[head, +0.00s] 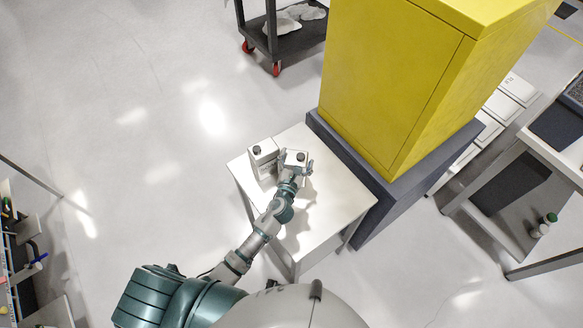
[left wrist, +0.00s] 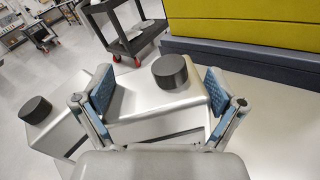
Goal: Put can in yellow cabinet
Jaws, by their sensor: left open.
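Two white, boxy cans with black round caps stand upright side by side on a small white table (head: 333,183). My left gripper (head: 296,162) is open, with its fingers on either side of the right-hand can (head: 295,156). In the left wrist view that can (left wrist: 155,104) stands between the two blue-padded fingers; I cannot tell whether either pad touches it. The other can (head: 262,160) stands just left of the gripper, outside the fingers. The yellow cabinet (head: 385,85) stands beyond the table to the right; its panels look closed. My right gripper is not in view.
The cabinet rests on a dark grey base (head: 375,205) close to the table's right side. A black cart (head: 285,40) with red casters stands at the back. A grey bench (head: 550,140) is at right, a tool rack (head: 25,245) at far left. Floor left of the table is clear.

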